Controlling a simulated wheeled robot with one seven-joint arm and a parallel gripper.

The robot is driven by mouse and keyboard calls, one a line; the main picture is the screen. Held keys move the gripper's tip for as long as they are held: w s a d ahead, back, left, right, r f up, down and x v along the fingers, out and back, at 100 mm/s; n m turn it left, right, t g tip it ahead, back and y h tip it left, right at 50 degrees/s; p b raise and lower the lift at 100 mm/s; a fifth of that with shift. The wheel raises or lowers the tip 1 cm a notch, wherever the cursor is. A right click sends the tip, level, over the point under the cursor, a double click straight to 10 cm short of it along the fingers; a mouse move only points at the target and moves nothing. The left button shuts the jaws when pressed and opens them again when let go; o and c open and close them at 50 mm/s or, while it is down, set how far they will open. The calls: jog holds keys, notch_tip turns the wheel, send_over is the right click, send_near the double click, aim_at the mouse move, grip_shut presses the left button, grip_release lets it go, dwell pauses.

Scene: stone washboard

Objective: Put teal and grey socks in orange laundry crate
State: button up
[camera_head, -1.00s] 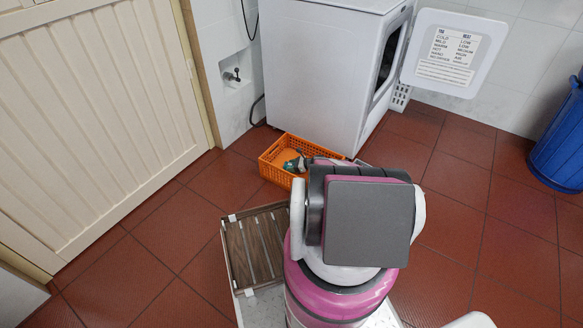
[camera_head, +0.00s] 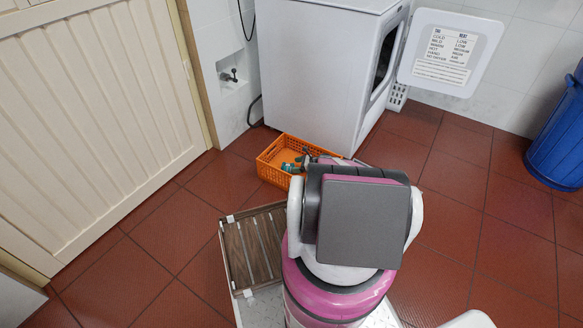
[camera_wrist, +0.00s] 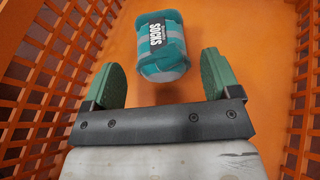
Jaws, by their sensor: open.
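The teal and grey socks (camera_wrist: 162,48), a rolled bundle with a dark "SOCKS" label, lie on the floor of the orange laundry crate (camera_wrist: 35,60) in the wrist view. My gripper (camera_wrist: 162,75) is open, with its green fingertips apart and the bundle just beyond and between them; I see no contact. In the head view the orange crate (camera_head: 271,170) stands on the tiles before the white machine. A small teal patch of the socks (camera_head: 291,167) shows inside it, beside my gripper (camera_head: 298,162), which is mostly hidden by my arm.
A white washing machine (camera_head: 315,75) with an open door (camera_head: 450,52) stands behind the crate. A blue bin (camera_head: 560,140) is at the far right. The red tiled floor between is clear.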

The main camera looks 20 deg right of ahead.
jog(key=shift+s+d+r, duration=0.6)
jog(key=shift+r, duration=0.1)
jog(key=s+a+r+n+g+h, duration=0.25)
jog(key=s+a+r+n, duration=0.35)
jog(key=a+r, duration=0.45)
jog(key=s+a+r+n+g+h, duration=0.2)
jog(key=s+a+r+n+g, duration=0.35)
jog(key=r, duration=0.85)
jog(key=s+a+r+n+h, duration=0.3)
jog(key=s+r+n, duration=0.3)
jog(key=s+r, duration=0.3)
jog(key=s+a+r+n+t+h, duration=0.1)
jog(key=s+a+r+n+h, duration=0.3)
jog(key=s+r, duration=0.6)
notch_tip(320, 180, up, 2)
jog(key=shift+a+r+n, duration=0.2)
jog(key=shift+a+n, duration=0.7)
jog(key=shift+n, duration=0.25)
jog(key=shift+s, duration=0.1)
